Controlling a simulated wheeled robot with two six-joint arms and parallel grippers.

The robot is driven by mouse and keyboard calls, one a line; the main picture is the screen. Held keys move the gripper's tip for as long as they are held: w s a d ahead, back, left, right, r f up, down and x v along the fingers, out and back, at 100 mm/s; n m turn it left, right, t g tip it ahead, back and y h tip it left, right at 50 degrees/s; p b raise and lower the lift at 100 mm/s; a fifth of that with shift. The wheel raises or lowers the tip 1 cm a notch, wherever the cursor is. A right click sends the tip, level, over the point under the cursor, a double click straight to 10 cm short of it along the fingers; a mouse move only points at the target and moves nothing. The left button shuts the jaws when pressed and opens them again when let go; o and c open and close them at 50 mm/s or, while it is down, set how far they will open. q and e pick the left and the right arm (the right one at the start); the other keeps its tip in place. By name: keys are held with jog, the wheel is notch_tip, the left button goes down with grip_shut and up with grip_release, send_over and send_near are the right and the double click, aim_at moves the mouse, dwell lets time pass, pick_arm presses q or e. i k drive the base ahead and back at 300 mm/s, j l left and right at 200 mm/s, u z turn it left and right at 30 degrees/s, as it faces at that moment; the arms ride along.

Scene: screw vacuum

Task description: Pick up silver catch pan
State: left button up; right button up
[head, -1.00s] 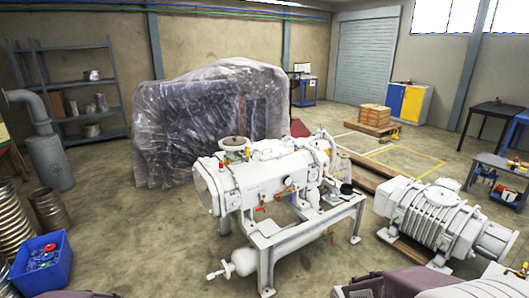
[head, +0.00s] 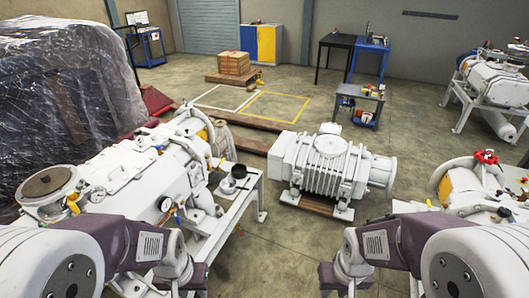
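A small round grey pan (head: 229,186), which looks like the silver catch pan, sits on the white stand beside the big white vacuum pump (head: 140,165). A black round piece (head: 239,171) is right next to it. My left gripper (head: 190,278) shows only as a dark purple body at the bottom edge, below and left of the pan. My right gripper (head: 334,276) shows the same way, below and right of it. Both are apart from the pan. Their fingertips are cut off or too small to tell.
A ribbed white blower (head: 325,165) stands on the floor right of the stand. More white pumps (head: 497,82) stand at the right. A plastic-covered bulk (head: 65,90) fills the left. A grey cart (head: 359,103) and a pallet with boxes (head: 233,66) stand behind. Bare floor lies between.

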aim_at(228, 186)
jog(key=i+l+z, duration=0.1)
jog(key=i, duration=0.55)
jog(key=i+l+z, duration=0.1)
jog(key=i, duration=0.55)
jog(key=i+u, duration=0.25)
jog(key=u, duration=0.15)
jog(key=i+l+u, duration=0.15)
jog(key=u, duration=0.25)
jog(key=i+l+u, duration=0.2)
jog(key=i+u, duration=0.25)
jog(key=i+l+u, duration=0.1)
jog(key=l+u, duration=0.15)
jog(key=u, duration=0.15)
jog(key=i+l+u, duration=0.15)
jog(key=l+u, duration=0.25)
jog(key=i+l+u, duration=0.3)
jog(key=k, duration=0.1)
